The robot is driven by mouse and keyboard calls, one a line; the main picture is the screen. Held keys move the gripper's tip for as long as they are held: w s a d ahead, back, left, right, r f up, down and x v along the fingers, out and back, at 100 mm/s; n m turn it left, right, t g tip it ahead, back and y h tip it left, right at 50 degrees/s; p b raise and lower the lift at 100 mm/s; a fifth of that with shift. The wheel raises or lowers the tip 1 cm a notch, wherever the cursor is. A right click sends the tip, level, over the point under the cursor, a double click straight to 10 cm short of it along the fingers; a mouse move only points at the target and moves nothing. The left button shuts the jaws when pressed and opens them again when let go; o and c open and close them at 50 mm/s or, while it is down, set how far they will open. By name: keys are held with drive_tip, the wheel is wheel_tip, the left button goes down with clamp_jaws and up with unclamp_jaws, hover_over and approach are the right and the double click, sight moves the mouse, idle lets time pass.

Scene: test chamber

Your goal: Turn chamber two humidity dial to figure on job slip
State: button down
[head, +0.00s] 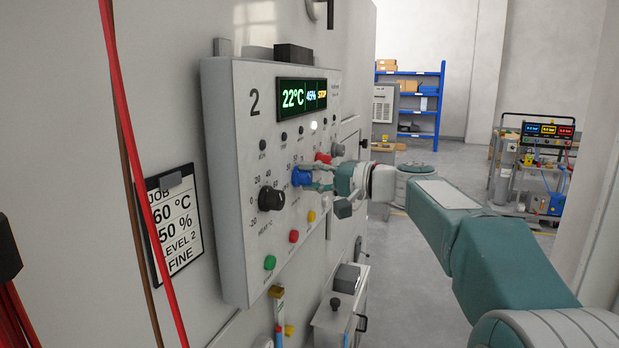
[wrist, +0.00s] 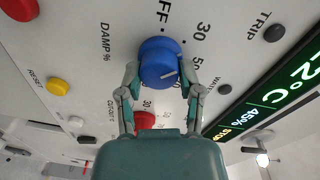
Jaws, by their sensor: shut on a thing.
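The panel marked 2 (head: 255,215) has a blue dial (head: 301,177), which also shows in the wrist view (wrist: 158,58) beside the label DAMP %. My gripper (head: 318,183) is shut on this dial, one finger on each side in the wrist view (wrist: 162,80). A white pointer line shows on the dial's face; I cannot tell exactly which figure it meets. The display (head: 302,99) reads 22°C, 45% and STOP. The job slip (head: 178,225) hangs left of the panel and reads 60 °C, 50 %, LEVEL 2, FINE. A red cable crosses its left side.
A black heat dial (head: 271,199) sits left of the blue dial, and a red dial (head: 323,158) to its right. Green (head: 270,263), red (head: 294,236) and yellow (head: 311,216) buttons lie below. A red cable (head: 140,170) hangs in front of the wall at left.

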drive_tip(key=m, duration=0.4)
drive_tip(key=shift+w+f, duration=0.1)
drive_tip(key=shift+f, duration=0.2)
drive_tip(key=shift+a+m+g, duration=0.15)
drive_tip(key=shift+m+g, duration=0.35)
drive_tip(key=shift+m, duration=1.5)
drive_tip(key=shift+c, duration=1.3)
unclamp_jaws()
drive_tip(key=shift+a+f, duration=0.1)
drive_tip(key=shift+a, duration=0.35)
drive_tip(key=v, duration=1.1)
drive_tip(key=shift+d, duration=0.4)
